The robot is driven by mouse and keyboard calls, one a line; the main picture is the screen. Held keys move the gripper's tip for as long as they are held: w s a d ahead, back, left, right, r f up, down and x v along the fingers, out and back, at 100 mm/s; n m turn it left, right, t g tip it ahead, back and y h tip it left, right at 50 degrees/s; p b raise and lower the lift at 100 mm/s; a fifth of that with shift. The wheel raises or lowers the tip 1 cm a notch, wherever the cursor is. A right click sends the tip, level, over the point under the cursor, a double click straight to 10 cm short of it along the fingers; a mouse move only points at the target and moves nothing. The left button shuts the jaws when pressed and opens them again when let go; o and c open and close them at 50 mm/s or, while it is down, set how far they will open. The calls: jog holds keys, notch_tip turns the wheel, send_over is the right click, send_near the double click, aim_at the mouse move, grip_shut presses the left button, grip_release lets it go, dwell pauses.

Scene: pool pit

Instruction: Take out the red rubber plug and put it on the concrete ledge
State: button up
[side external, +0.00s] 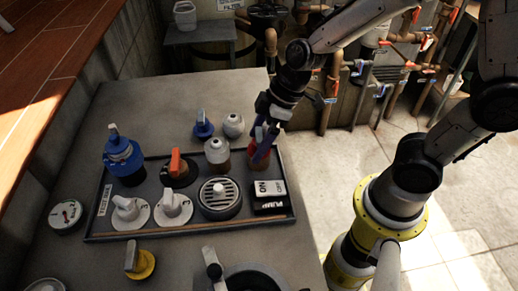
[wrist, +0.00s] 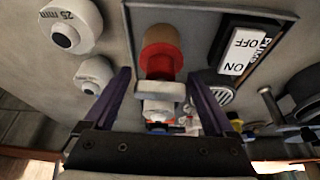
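The red rubber plug (side external: 259,147) stands at the back right of the dark tray, partly hidden by my gripper (side external: 264,142). In the wrist view the red plug (wrist: 158,60) lies between the two dark purple fingers of my gripper (wrist: 159,74), with visible gaps on both sides. The gripper is open and holds nothing. A tan round part shows at the plug's far end, and a pale grey block overlaps its near end. The concrete surface (side external: 118,98) is bare beyond and left of the tray.
The dark tray (side external: 92,236) holds several fittings: a white-capped fitting (side external: 217,150) left of the plug, a round grille (side external: 219,197), an ON/OFF pump switch (side external: 269,195), an orange-handled valve (side external: 178,168) and a blue fitting (side external: 123,156). A grey knob (side external: 234,125) and blue valve (side external: 203,125) stand behind.

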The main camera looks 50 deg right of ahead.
aim_at(258, 134)
jog(key=c, duration=1.2)
jog(key=shift+r, duration=0.1)
jog(key=shift+r, duration=0.4)
notch_tip(258, 134, up, 2)
jog(key=shift+r, duration=0.1)
jog(key=s+d+r, duration=0.1)
jog(key=s+r, duration=0.2)
jog(key=s, duration=0.1)
jog(key=s+d+r, duration=0.1)
jog(key=s+r, duration=0.2)
jog(key=s, duration=0.2)
jog(key=s+d+r, duration=0.2)
jog(key=s+r, duration=0.2)
jog(key=shift+s, duration=0.2)
